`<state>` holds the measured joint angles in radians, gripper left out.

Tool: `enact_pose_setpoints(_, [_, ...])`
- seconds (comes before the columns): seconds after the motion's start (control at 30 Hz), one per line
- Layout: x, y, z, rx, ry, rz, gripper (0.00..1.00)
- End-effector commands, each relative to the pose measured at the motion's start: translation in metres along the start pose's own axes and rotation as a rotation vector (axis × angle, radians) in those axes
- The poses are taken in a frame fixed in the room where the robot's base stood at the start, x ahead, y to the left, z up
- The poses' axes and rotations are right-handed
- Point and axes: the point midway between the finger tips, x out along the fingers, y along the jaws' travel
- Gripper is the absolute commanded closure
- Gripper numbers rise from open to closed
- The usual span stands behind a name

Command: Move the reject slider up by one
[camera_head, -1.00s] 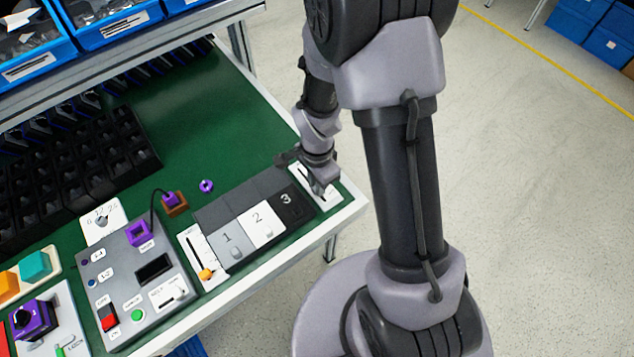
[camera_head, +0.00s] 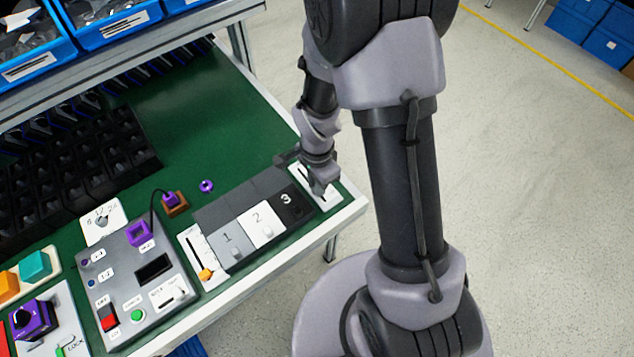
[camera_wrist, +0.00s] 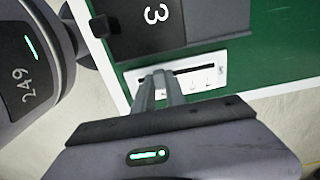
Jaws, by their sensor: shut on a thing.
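A white slider plate (camera_head: 329,198) with a dark slot lies at the right end of the bench, beside the bin marked 3. The plate (camera_wrist: 207,77) also shows in the wrist view, with its slot running to the right of my fingers and small marks too blurred to read. My gripper (camera_head: 318,187) is down at this plate. In the wrist view my gripper (camera_wrist: 158,82) has its fingers close together at the left end of the visible slot, shut on the slider knob. The knob is hidden by the fingers. A second white slider plate (camera_head: 194,246) with an orange knob (camera_head: 205,274) stands left of bin 1.
Bins 1 (camera_head: 229,238), 2 (camera_head: 258,219) and 3 (camera_head: 286,200) stand in a row between the plates. A grey control box (camera_head: 125,262) is further left.

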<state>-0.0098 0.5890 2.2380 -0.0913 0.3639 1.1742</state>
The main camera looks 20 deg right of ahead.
Motion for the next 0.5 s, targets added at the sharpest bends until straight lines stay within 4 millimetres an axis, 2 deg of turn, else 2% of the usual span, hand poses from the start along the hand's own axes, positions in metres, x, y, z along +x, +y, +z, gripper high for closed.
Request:
enact_pose_setpoints(0.37, [0.000,-0.001,0.000,0.000,0.000,-0.001,1.00])
enact_pose_setpoints(0.5, [0.001,-0.015,0.000,-0.001,0.001,-0.002,1.00])
